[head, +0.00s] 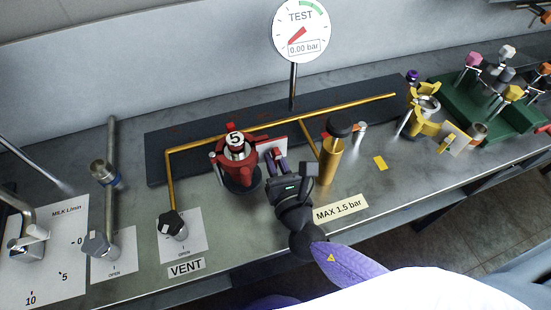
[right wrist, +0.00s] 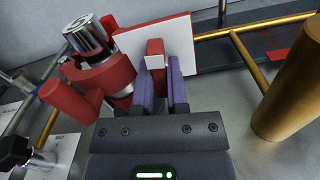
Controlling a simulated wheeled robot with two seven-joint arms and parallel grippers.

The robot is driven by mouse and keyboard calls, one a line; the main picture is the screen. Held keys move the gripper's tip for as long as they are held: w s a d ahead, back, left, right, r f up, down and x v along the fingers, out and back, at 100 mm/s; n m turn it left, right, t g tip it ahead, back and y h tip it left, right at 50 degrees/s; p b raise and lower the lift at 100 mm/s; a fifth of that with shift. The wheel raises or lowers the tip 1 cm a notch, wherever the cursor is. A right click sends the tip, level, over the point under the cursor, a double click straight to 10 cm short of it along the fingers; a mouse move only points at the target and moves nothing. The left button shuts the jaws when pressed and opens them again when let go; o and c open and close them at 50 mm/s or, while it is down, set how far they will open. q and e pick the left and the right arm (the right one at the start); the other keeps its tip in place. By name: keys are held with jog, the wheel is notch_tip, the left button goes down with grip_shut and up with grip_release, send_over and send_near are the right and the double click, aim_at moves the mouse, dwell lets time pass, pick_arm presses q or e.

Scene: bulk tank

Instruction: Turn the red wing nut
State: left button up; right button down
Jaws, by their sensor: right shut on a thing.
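The red wing nut (head: 229,168) sits around a metal post with a "5" on its top, left of centre on the steel counter. In the right wrist view its red body (right wrist: 105,76) and one thick wing stand at the left. My right gripper (head: 279,160) is to the right of the post. In the right wrist view the purple fingers (right wrist: 163,88) are shut on a red wing, whose end shows between them. A white plate stands right behind that wing. My left gripper is not in view.
A brass cylinder with a black cap (head: 329,160) stands close to the right of my right gripper. The gauge (head: 301,30) reads 0.00 bar. The vent valve (head: 174,226) is front left. A yellow winged clamp (head: 424,122) and a green rack (head: 470,105) are farther right.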

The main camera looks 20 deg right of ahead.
jog(key=shift+f, duration=0.1)
dwell(0.3)
jog(key=c, duration=0.6)
grip_release()
jog(key=shift+c, duration=0.2)
jog(key=s, duration=1)
jog(key=shift+d, duration=0.2)
